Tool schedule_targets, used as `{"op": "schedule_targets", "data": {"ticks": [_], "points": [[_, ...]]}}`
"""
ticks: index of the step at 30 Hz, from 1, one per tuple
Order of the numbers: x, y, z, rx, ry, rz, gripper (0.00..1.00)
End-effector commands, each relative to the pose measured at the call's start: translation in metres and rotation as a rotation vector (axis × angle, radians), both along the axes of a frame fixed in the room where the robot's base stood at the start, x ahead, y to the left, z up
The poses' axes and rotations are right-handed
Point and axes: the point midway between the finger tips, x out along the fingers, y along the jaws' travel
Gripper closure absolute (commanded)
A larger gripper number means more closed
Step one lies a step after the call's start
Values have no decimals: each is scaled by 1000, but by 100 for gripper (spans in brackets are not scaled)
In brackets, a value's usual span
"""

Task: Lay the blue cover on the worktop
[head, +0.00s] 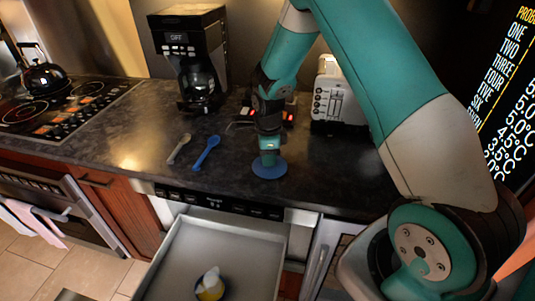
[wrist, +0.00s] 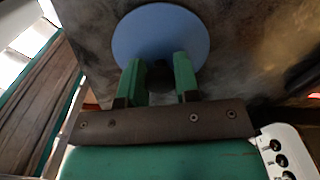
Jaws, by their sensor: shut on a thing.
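The blue cover (head: 269,171) is a flat round disc at the worktop (head: 140,148), right of the spoons in the head view. It also shows in the wrist view (wrist: 160,28), just beyond the fingertips. My gripper (head: 268,158) is above the cover, pointing down. In the wrist view my gripper (wrist: 160,72) has its two green fingers shut on a dark knob at the cover's middle. The cover looks level and at or very close to the worktop; I cannot tell if it touches.
An open drawer (head: 175,254) below holds a bowl (head: 210,287) with a white and yellow thing. A blue spoon (head: 206,153) and a beige spoon (head: 179,148) lie left of the cover. A coffee maker (head: 190,50) and a white toaster (head: 338,100) stand behind. A stove (head: 60,110) is at left.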

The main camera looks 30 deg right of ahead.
Motion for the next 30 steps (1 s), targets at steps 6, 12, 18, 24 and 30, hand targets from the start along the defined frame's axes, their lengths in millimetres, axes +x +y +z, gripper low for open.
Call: {"op": "schedule_targets", "data": {"ticks": [6,12,18,24,30], "points": [[0,0,-1,0,-1,0,93],[0,0,-2,0,-1,0,45],[0,0,-2,0,-1,0,45],[2,0,8,-1,-6,0,45],[2,0,47,-1,-10,0,45]]}}
